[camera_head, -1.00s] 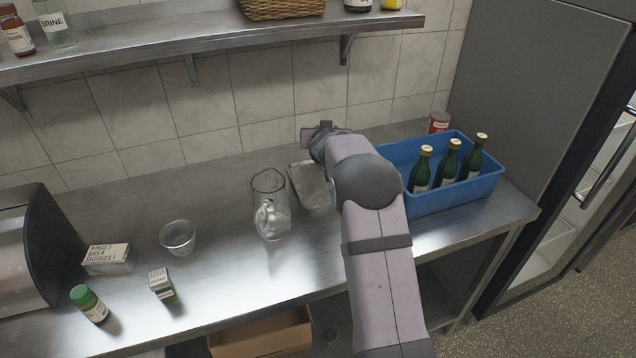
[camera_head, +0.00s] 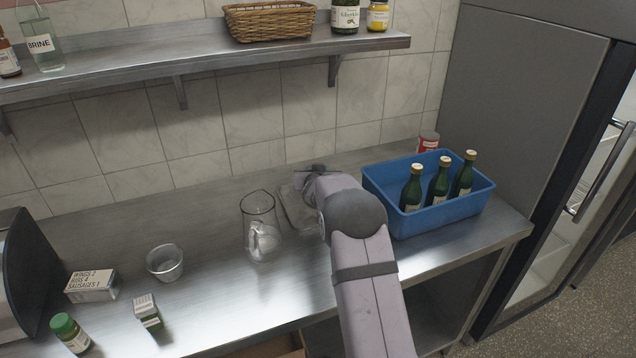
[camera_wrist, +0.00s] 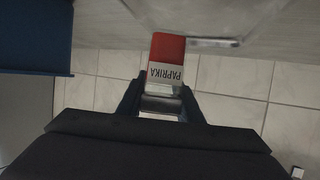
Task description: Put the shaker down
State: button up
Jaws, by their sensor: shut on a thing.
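The paprika shaker (camera_wrist: 166,62), red and white with a "PAPRIKA" label, is between the fingers of my gripper (camera_wrist: 160,100) in the wrist view. The gripper is shut on it. The shaker's red end points at the grey counter surface; whether it touches is unclear. My arm hides the shaker there.
A blue crate (camera_head: 440,221) with several green bottles stands right of my arm, a red can (camera_head: 428,142) behind it. A clear cup (camera_head: 165,262), small boxes and a green-capped bottle (camera_head: 68,332) are further left.

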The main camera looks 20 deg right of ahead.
jog(key=shift+f, duration=1.75)
jog(key=shift+f, duration=0.1)
jog(key=shift+f, duration=0.15)
jog(key=o, duration=1.2)
jog(key=shift+r, duration=0.25)
jog(key=b+v, duration=0.2)
jog(key=v, duration=1)
jog(key=shift+b, duration=0.35)
jog(key=shift+a, duration=0.1)
